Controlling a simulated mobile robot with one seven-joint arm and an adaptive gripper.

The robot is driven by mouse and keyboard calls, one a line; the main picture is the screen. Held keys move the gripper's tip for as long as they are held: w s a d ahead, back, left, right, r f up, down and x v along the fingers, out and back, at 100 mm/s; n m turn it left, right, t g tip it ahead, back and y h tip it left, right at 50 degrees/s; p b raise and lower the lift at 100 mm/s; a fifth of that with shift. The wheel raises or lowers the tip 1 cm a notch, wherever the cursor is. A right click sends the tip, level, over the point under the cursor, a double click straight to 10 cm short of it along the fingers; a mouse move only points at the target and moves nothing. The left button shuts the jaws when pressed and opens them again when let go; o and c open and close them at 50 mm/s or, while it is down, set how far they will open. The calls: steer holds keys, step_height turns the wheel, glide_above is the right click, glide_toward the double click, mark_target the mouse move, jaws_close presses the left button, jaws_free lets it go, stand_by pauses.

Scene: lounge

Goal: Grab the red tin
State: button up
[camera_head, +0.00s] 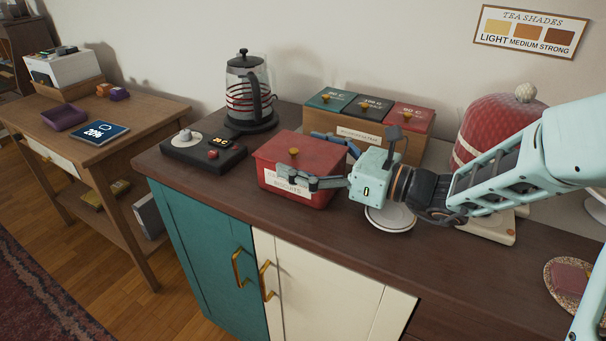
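Whether the fingers touch the tin is hard to tell. My gripper's body is just right of the tin.
A kettle (240,90) and a black tray (203,153) stand left of the tin. A wooden box with three lidded compartments (358,128) is close behind. A white saucer (391,219) lies under my gripper. A red quilted cover (490,125) stands at right.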

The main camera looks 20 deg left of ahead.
steer(key=c, duration=0.7)
steer(key=shift+r, duration=0.2)
